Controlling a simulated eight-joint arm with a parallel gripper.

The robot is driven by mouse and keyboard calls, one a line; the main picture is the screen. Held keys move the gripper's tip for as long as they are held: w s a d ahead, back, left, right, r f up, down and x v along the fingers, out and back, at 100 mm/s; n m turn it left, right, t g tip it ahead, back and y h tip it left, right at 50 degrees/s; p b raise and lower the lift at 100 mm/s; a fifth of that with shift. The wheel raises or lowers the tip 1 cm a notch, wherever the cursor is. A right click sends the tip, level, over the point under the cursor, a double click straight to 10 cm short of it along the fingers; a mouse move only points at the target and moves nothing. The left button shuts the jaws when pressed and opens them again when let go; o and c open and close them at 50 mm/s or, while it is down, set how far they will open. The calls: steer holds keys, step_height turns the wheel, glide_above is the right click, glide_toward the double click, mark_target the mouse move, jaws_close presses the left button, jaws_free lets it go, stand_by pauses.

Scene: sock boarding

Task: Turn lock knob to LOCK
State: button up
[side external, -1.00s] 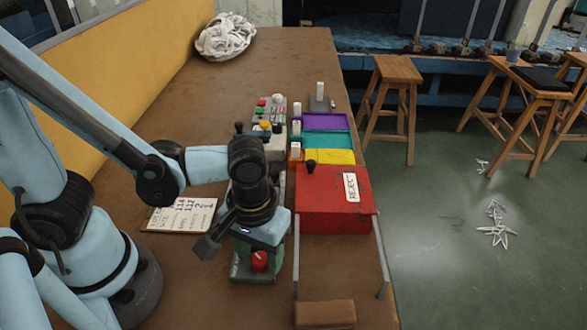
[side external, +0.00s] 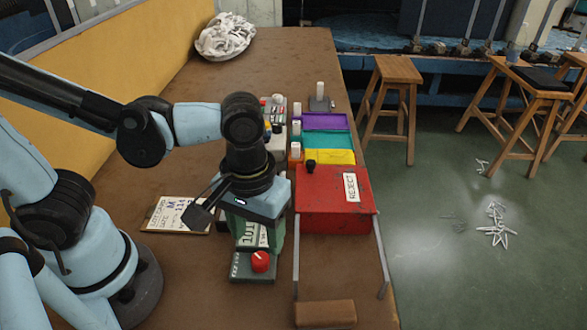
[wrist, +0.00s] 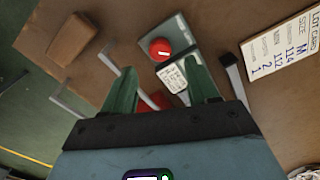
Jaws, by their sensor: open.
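The red round lock knob (side external: 260,261) sits on a grey-green box (side external: 240,273) at the front of the table. In the wrist view the knob (wrist: 160,48) shows a short white mark on its face, and the box's plate (wrist: 180,32) lies around it. A white printed label (wrist: 171,76) is beside the knob; its wording is too small to read. My gripper (wrist: 159,68) has its two green fingers apart with nothing held between them. It is above the box, behind the knob in the side view, and apart from the knob. The fingers partly cover the label.
The red REJECT box (side external: 330,205) stands close to the right of my gripper, with metal rails in front. A brown block (side external: 325,313) lies at the front edge. A lot card (side external: 180,214) lies left. Coloured trays (side external: 328,140) and a control panel (side external: 271,110) are farther back.

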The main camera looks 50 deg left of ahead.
mark_target(260, 258)
step_height(260, 258, up, 6)
steer(key=shift+r, duration=0.2)
stand_by(0.3)
steer(key=w+a+m+t, duration=0.4)
steer(key=w+a+t, duration=0.3)
steer(key=a, duration=0.6)
steer(key=shift+w+f, duration=0.3)
steer(key=shift+f, duration=0.05)
steer(key=shift+a, duration=0.1)
